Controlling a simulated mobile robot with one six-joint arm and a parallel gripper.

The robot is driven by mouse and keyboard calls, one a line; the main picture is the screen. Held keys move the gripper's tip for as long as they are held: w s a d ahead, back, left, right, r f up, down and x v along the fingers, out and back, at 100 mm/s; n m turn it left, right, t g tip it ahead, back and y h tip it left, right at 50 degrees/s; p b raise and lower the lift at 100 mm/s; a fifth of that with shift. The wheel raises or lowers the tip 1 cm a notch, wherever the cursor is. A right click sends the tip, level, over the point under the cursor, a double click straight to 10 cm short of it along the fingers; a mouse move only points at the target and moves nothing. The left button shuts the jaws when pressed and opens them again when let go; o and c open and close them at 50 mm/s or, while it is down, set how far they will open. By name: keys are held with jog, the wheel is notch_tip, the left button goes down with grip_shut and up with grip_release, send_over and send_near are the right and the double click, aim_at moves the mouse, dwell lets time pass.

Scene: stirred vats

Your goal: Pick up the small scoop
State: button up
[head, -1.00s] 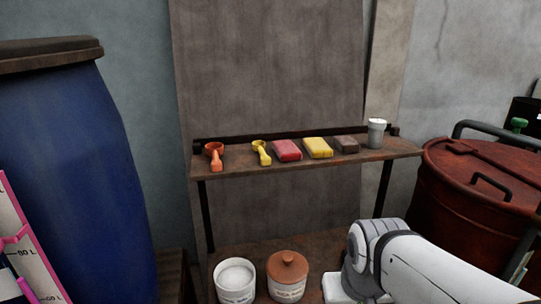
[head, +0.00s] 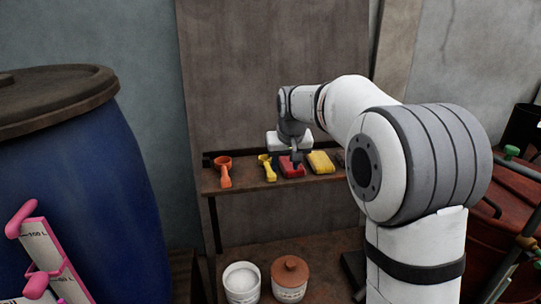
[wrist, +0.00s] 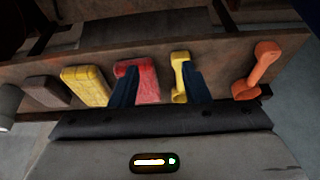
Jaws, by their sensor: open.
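The yellow scoop (head: 266,168), the smaller of two scoops, lies on the upper shelf (head: 245,185) between the larger orange scoop (head: 224,172) and a red block (head: 291,167). My gripper (head: 297,160) is over the shelf by the red block, just right of the yellow scoop. In the wrist view the picture is turned round. There my gripper (wrist: 157,75) is open, its two dark fingers apart. The yellow scoop (wrist: 180,78) shows beside the right finger, which partly covers it. The red block (wrist: 143,80) shows beside the left finger. Nothing is held.
A yellow block (head: 321,162) and a dark block (wrist: 47,90) lie along the same shelf. A white tub (head: 242,284) and a terracotta jar (head: 290,279) stand on the lower shelf. A blue barrel (head: 85,200) is at left, a red vat (head: 505,215) at right.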

jog(key=p, duration=0.2)
send_near(268, 165)
jog(key=shift+d+f, duration=0.35)
jog(key=shift+f, duration=0.25)
jog(key=shift+w+a+f, duration=0.1)
jog(key=shift+w+a, duration=0.05)
jog(key=shift+w, duration=0.1)
jog(key=p+x, duration=0.1)
jog(key=x, duration=0.4)
jog(key=p+x, duration=0.1)
jog(key=x, duration=0.1)
jog(key=shift+w+a+f+p, duration=0.15)
jog(key=shift+a+f+p, duration=0.1)
jog(key=shift+a+p, duration=0.1)
jog(key=shift+c, duration=0.5)
grip_shut()
